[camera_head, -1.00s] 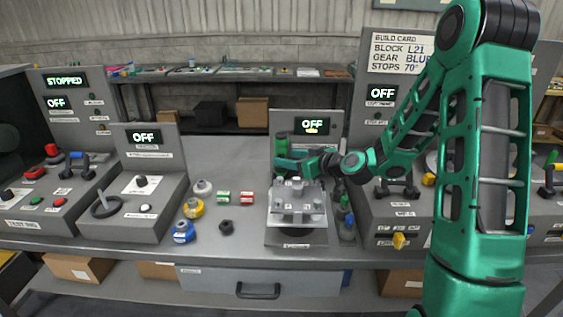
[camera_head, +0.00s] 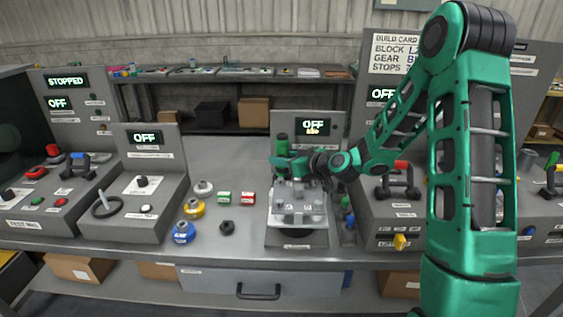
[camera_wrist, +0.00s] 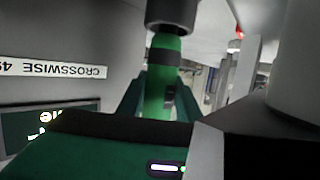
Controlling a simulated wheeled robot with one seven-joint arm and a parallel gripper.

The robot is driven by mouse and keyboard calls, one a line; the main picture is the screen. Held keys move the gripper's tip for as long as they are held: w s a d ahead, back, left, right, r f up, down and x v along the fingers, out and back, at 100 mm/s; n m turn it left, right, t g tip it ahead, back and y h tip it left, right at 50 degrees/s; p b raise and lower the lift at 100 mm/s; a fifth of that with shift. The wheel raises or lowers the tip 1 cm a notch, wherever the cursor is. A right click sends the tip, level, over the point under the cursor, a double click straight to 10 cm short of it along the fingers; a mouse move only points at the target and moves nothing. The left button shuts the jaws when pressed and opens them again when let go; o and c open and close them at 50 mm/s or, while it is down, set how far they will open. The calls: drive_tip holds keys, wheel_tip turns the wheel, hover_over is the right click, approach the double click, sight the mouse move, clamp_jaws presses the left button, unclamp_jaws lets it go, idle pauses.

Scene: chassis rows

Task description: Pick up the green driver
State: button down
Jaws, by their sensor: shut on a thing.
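The green driver (camera_wrist: 162,75) is a green cylinder with a dark band and a dark collar, between my fingers in the wrist view. In the head view its upper part (camera_head: 281,144) stands above my gripper (camera_head: 287,163). My gripper is shut on it, above the back of the grey fixture station (camera_head: 297,237). The driver's lower part is hidden by the gripper in the head view.
The station's OFF display (camera_head: 315,125) stands just behind my gripper. Small coloured tools (camera_head: 348,220) stand right of the fixture. Yellow (camera_head: 194,208) and blue (camera_head: 183,232) round parts and small boxes (camera_head: 224,197) lie left. A control panel (camera_head: 400,215) is at right.

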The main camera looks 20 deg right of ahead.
sight(282, 135)
drive_tip(key=shift+r, duration=0.1)
wheel_tip(282, 135, up, 10)
drive_tip(key=shift+f, duration=0.1)
idle(0.4)
drive_tip(key=c, duration=2.1)
unclamp_jaws()
clamp_jaws()
